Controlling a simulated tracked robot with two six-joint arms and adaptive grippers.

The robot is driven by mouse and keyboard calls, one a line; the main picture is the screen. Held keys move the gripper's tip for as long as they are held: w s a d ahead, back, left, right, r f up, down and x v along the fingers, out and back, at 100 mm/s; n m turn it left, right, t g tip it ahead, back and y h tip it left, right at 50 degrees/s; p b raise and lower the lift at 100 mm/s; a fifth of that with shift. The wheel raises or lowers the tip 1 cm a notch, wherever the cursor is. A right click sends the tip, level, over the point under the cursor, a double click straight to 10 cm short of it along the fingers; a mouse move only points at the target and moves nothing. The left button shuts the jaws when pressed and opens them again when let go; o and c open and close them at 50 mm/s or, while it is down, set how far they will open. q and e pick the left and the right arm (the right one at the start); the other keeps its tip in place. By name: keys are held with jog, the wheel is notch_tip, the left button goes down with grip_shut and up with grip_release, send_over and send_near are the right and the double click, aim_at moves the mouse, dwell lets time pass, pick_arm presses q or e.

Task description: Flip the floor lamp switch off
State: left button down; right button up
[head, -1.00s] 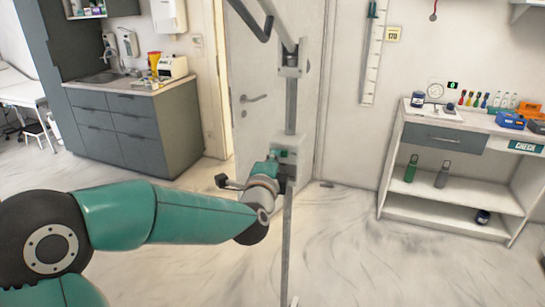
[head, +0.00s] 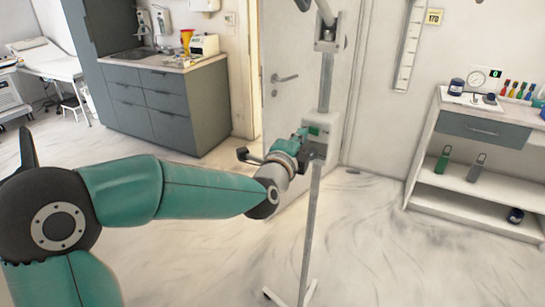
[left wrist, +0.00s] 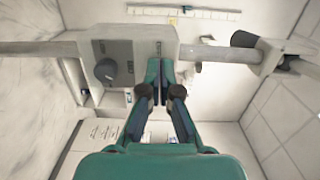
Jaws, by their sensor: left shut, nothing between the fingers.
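The floor lamp is a grey pole (head: 312,215) on a light base (head: 290,296), with a pale switch box (head: 321,127) partway up. My left gripper (head: 303,135) is at the box's left side. Its fingers (left wrist: 154,84) are shut and empty, with the tips to the right of the knob. I cannot tell whether they touch the box. My right gripper is not in view.
A door (head: 290,60) stands behind the lamp. A grey drawer cabinet with a sink (head: 165,105) is at the left. A white shelf unit (head: 475,195) with bottles is at the right. The floor around the lamp base is clear.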

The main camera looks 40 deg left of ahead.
pick_arm(q)
jog(key=a+b+v, duration=0.1)
jog(key=a+v, duration=0.1)
jog(key=v, duration=0.9)
jog(key=shift+s+a+b, duration=0.2)
jog(key=shift+s+b, duration=0.2)
jog(key=shift+s, duration=0.25)
jog(key=shift+r, duration=0.1)
